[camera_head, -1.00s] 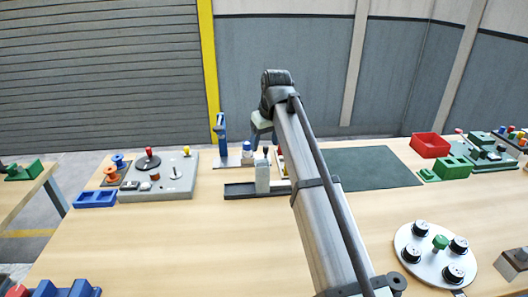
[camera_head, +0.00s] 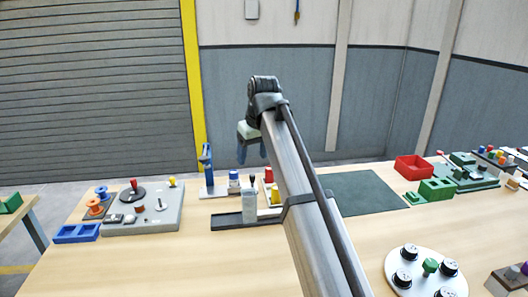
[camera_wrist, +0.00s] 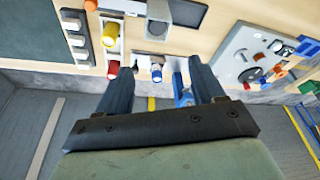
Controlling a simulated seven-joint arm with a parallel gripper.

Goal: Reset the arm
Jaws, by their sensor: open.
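My gripper (camera_wrist: 157,88) is open and empty in the wrist view, its two dark fingers spread apart. In the head view my gripper (camera_head: 252,150) hangs at the end of my raised arm, above the far side of the bench. Its fingertips are partly hidden by my arm there. Behind and below it stand a blue upright tool (camera_head: 207,170), a blue-and-white cylinder (camera_head: 234,180) and a grey block fixture (camera_head: 249,206). The coil-winding station (camera_head: 150,208), a grey panel with knobs, sits to the left.
A blue tray (camera_head: 77,233) and orange spool (camera_head: 94,208) lie at left. A dark green mat (camera_head: 368,192), red bin (camera_head: 413,167) and white round plate (camera_head: 425,272) with black knobs are at right. The front middle of the wooden bench is clear.

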